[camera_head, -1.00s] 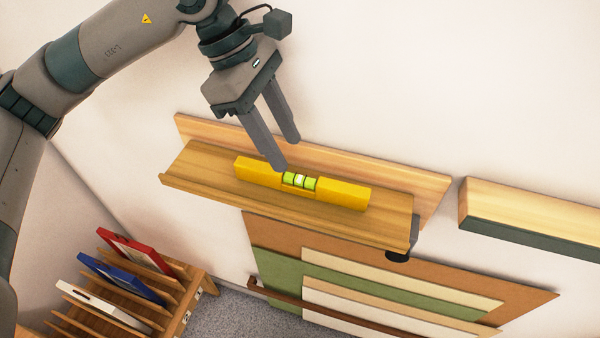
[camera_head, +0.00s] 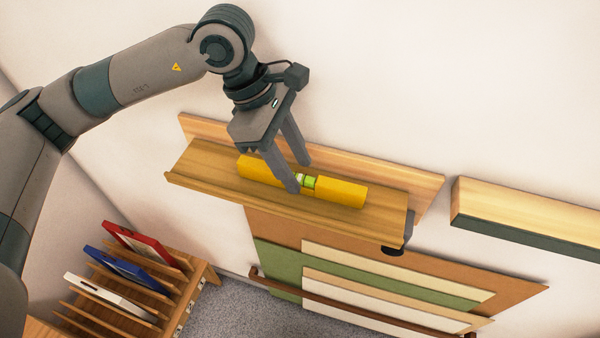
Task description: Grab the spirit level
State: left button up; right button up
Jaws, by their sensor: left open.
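The spirit level (camera_head: 340,189) is a yellow bar with a green vial in its middle. It lies lengthwise on a wooden ledge (camera_head: 210,172) fixed to the wall. My left gripper (camera_head: 301,178) is open and points down at the level's middle. One finger is in front of the level and hides part of its body beside the vial. The other finger is on the far side, toward the wall. I cannot tell whether either finger touches the level. My right gripper is not in view.
A second wooden shelf with a dark front (camera_head: 525,215) is on the wall at the right. Flat coloured panels (camera_head: 400,277) lean below the ledge. A slotted wooden rack (camera_head: 190,290) with red, blue and white frames stands at the lower left. A dark clamp (camera_head: 395,250) is under the ledge's right end.

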pick_arm(q)
jog(key=shift+p+x, duration=0.45)
jog(key=shift+x, duration=0.4)
jog(key=shift+s+d+f, duration=0.1)
jog(key=shift+d+f, duration=0.1)
jog(key=shift+f, duration=0.2)
grip_shut()
